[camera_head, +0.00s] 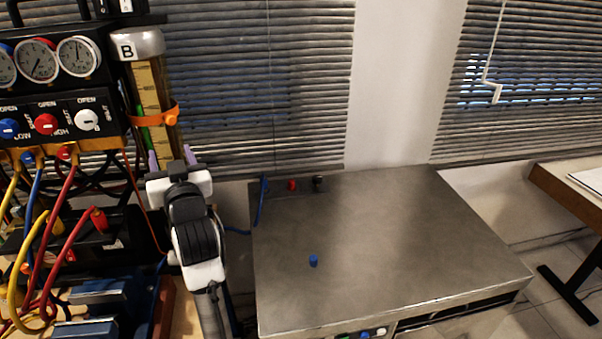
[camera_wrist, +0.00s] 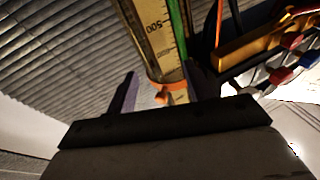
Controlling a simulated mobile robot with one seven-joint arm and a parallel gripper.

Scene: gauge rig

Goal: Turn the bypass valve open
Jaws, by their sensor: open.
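A black panel (camera_head: 70,117) at the left in the head view carries three knobs marked OPEN and SHUT: a blue knob (camera_head: 8,128), a red knob (camera_head: 46,124) and a white knob (camera_head: 87,120). No readable label names any of them as the bypass. My gripper (camera_head: 171,157) is open and empty, below and right of the panel, in front of the lower part of a tall graduated cylinder marked B (camera_head: 150,90). In the wrist view the cylinder (camera_wrist: 152,30) and its orange clamp (camera_wrist: 170,87) show beyond my open fingers (camera_wrist: 160,88).
Round gauges (camera_head: 37,60) sit above the knobs. Yellow, blue and red hoses (camera_head: 60,220) hang below the panel. A metal-topped bench (camera_head: 390,240) at the right is mostly clear, with a small blue piece (camera_head: 313,260) on it. Blinds cover the wall behind.

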